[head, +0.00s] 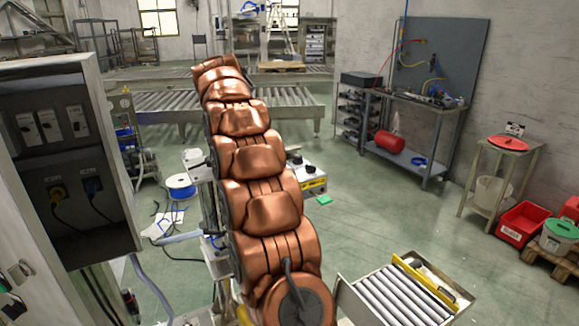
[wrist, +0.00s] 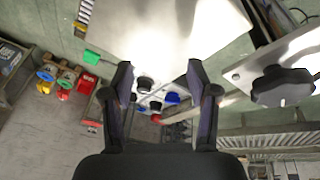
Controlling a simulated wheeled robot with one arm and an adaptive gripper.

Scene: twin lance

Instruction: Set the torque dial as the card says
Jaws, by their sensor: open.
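My gripper (wrist: 160,88) is open in the wrist view, its two dark fingers apart with nothing held between them. A large black lobed knob (wrist: 283,87) sits on a pale metal face to the right of the fingers, apart from them. Smaller black knobs (wrist: 145,83) and a blue part (wrist: 172,98) show beyond the gap between the fingers. Which of these is the torque dial I cannot tell. In the head view a box with dark knobs and a yellow front (head: 313,182) stands partly behind my copper arm. My gripper does not show there. I cannot make out a readable torque card.
An open grey electrical cabinet (head: 88,62) stands at left. A roller conveyor (head: 395,300) is at front right, with others behind. A small stand (head: 487,178) carries a red disc (head: 508,143). Red bins (head: 522,224) sit at right.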

